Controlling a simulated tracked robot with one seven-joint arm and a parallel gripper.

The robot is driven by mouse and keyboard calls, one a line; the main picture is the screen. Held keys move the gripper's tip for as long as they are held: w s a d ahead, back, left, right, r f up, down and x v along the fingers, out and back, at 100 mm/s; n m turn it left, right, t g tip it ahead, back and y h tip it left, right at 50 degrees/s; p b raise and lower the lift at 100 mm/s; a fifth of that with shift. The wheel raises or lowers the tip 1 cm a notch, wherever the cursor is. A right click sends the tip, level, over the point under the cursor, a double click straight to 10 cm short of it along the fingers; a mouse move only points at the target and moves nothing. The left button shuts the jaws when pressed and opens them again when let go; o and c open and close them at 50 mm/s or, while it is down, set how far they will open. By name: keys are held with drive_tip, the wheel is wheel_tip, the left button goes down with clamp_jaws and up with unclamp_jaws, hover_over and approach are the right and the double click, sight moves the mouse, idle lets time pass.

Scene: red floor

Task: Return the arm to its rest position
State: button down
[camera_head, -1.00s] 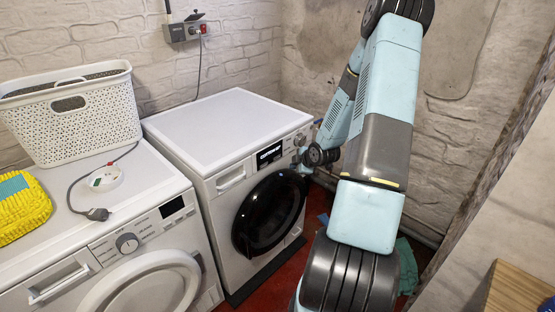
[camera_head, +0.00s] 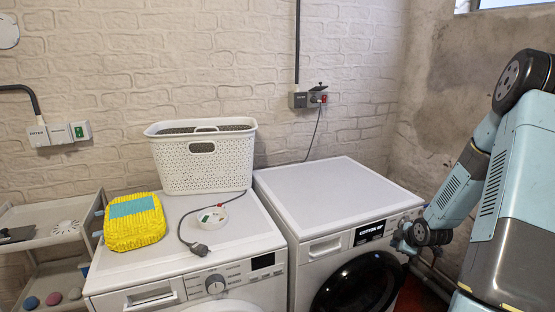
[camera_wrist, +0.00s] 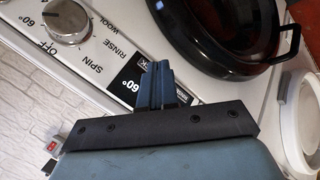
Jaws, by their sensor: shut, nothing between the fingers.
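My arm (camera_head: 498,190) reaches in from the right side of the head view, its upper part bent high and its forearm angled down to the left. My gripper (camera_wrist: 153,75) shows in the wrist view with its fingers together and nothing between them. It is in front of the control panel of the right washing machine (camera_head: 340,200), near its labels and dial (camera_wrist: 68,22). I cannot tell whether it touches the panel. In the head view the fingertips are too small to make out clearly.
The right machine's black round door (camera_head: 358,285) is below the panel. The left machine (camera_head: 215,285) bears a white basket (camera_head: 203,165), a yellow bundle (camera_head: 134,222) and a cable reel with plug (camera_head: 212,216). A grey shelf cart (camera_head: 45,225) stands at the left. The right machine's top is clear.

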drive_tip(key=s+a+r+m+g+h, duration=0.1)
drive_tip(key=s+a+r+m, duration=0.15)
drive_tip(key=r, duration=0.55)
drive_tip(key=s+a+r+m+h, duration=0.15)
drive_tip(key=s+a+r, duration=0.25)
drive_tip(key=r, duration=0.5)
drive_tip(key=s+a+r+m+g+h, duration=0.1)
drive_tip(key=s+a+r+m, duration=0.25)
drive_tip(key=r, duration=0.45)
drive_tip(key=s+a+r+m+y, duration=0.1)
drive_tip(key=s+a+r, duration=0.4)
drive_tip(key=s, duration=0.6)
drive_tip(key=s+a+r+m+y, duration=0.1)
drive_tip(key=s+a+r+m, duration=0.3)
drive_tip(key=s, duration=0.7)
wheel_tip(320, 180, up, 2)
drive_tip(key=shift+a+r+m+g+y, duration=0.2)
drive_tip(key=shift+a+m+g+y, duration=0.15)
drive_tip(key=shift+a, duration=0.75)
